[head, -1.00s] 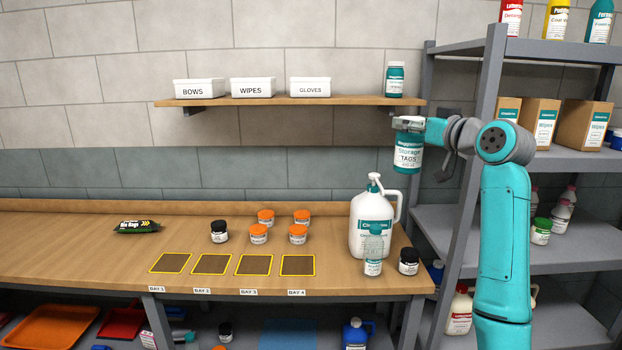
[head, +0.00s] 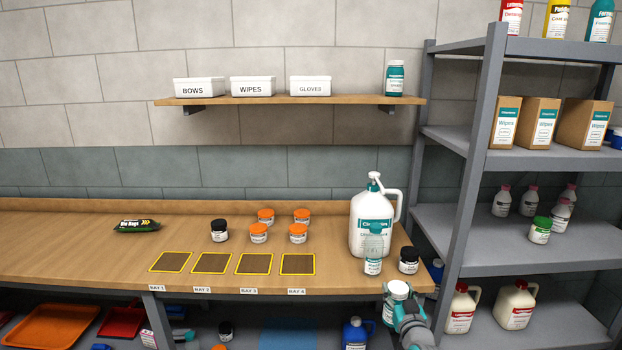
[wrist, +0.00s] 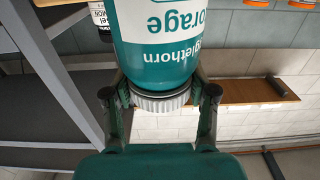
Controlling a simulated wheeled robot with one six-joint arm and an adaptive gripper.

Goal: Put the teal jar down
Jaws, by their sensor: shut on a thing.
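The teal jar (head: 397,290), with a pale lid and a white label band, is held low in front of the bench's right front corner. It is partly hidden by my gripper (head: 406,312). In the wrist view the jar (wrist: 160,45) fills the upper middle, its label upside down in the picture. My gripper (wrist: 160,98) is shut around its ribbed lid, with a finger at each side. Contact under the jar cannot be seen.
The bench (head: 90,245) has clear room at left. A large white jug (head: 370,230), a small bottle (head: 373,257) and a black-lidded jar (head: 409,260) crowd its right end. A grey rack (head: 480,150) stands at right. A blue jug (head: 355,334) sits below the bench.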

